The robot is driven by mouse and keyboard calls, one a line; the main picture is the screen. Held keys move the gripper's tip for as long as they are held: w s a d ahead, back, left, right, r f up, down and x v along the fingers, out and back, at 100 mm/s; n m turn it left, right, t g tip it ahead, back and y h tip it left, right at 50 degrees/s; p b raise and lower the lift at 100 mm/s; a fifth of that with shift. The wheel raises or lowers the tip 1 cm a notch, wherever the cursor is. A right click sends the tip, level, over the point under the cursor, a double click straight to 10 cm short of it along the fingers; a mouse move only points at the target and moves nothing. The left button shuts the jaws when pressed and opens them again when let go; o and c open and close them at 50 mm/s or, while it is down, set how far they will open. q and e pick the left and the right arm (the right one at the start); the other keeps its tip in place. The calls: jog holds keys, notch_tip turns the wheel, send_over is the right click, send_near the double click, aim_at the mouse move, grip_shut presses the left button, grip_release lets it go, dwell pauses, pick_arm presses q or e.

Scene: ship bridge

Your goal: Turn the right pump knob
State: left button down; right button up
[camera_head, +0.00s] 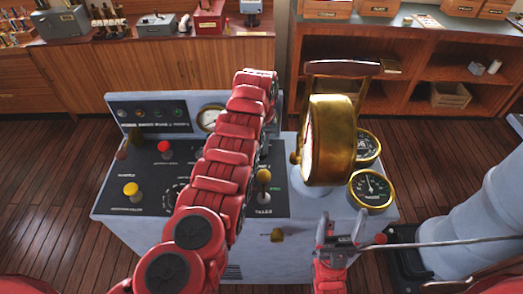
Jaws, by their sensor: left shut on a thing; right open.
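The blue-grey console has a dark panel with small labels too blurred to read. A ring-marked dial (172,196) shows at the left edge of my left arm, partly covered. I cannot make out which control is the right pump knob; the middle of the panel is hidden behind my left arm. That red arm reaches up across the console, and its jaws are hidden from this view. My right gripper (340,232) is open and empty in front of the console's right front corner, well apart from the panel.
A thin rod with a red ball (380,239) lies just right of my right gripper. Wooden cabinets (190,72) stand behind.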

pick_arm(q)
jog(key=n+b, duration=0.4)
jog(key=shift+d+f, duration=0.15)
jog(key=shift+f, duration=0.05)
jog(key=shift+r+n+b, duration=0.15)
jog(key=shift+n+b, duration=0.55)
jog(key=shift+b, duration=0.05)
jog(key=c, duration=0.9)
grip_release()
jog(key=shift+o, duration=0.2)
jog(key=shift+r, duration=0.1)
